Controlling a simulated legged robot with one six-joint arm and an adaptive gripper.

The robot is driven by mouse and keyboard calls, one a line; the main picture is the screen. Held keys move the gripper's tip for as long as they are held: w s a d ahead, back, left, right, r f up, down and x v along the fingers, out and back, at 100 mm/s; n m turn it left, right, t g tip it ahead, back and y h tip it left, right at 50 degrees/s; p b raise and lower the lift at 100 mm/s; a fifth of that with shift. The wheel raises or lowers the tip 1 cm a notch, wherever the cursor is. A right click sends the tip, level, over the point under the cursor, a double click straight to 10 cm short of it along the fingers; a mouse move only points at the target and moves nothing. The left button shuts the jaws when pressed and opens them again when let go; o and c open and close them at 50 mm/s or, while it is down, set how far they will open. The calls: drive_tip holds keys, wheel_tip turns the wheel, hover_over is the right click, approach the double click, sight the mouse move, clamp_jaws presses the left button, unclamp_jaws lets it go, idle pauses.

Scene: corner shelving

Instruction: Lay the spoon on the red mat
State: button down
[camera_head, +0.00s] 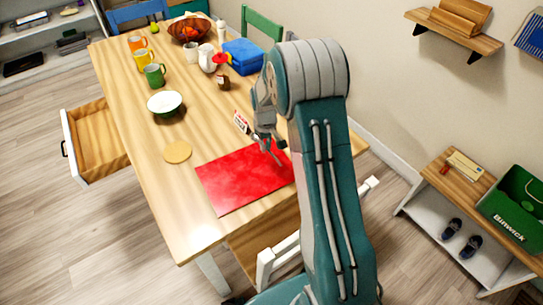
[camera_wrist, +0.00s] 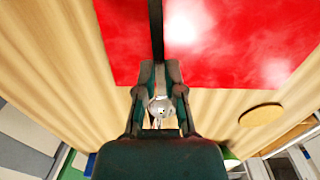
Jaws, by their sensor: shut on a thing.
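The red mat (camera_head: 235,182) lies flat near the front edge of the wooden table, and it fills much of the wrist view (camera_wrist: 225,45). My gripper (camera_head: 275,154) is over the mat's far right part, pointing down. In the wrist view my gripper (camera_wrist: 158,66) is shut on a thin dark rod (camera_wrist: 156,25), which looks like the spoon's handle and stands out over the mat. A rounded silvery shape (camera_wrist: 160,107) shows between the fingers; I cannot tell if it is the spoon's bowl. The spoon is not clear in the head view.
A cork coaster (camera_head: 177,152) lies left of the mat and a white-rimmed bowl (camera_head: 164,101) behind it. A small white-and-red box (camera_head: 241,122) is close beside my gripper. Mugs, a jug and a blue box (camera_head: 243,54) stand farther back. A drawer (camera_head: 97,140) is open at left.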

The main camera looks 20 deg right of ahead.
sight(272, 161)
drive_tip(key=shift+s+d+f, duration=0.15)
drive_tip(key=shift+d+f, duration=0.25)
drive_tip(key=shift+f, duration=0.1)
drive_tip(key=shift+s+d+f, duration=0.15)
drive_tip(key=shift+d+f, duration=0.2)
drive_tip(key=shift+f, duration=0.15)
drive_tip(key=f, duration=0.3)
drive_tip(key=shift+d+f, duration=0.3)
drive_tip(key=c, duration=0.8)
unclamp_jaws()
drive_tip(key=shift+a, duration=0.1)
drive_tip(key=shift+o, duration=0.2)
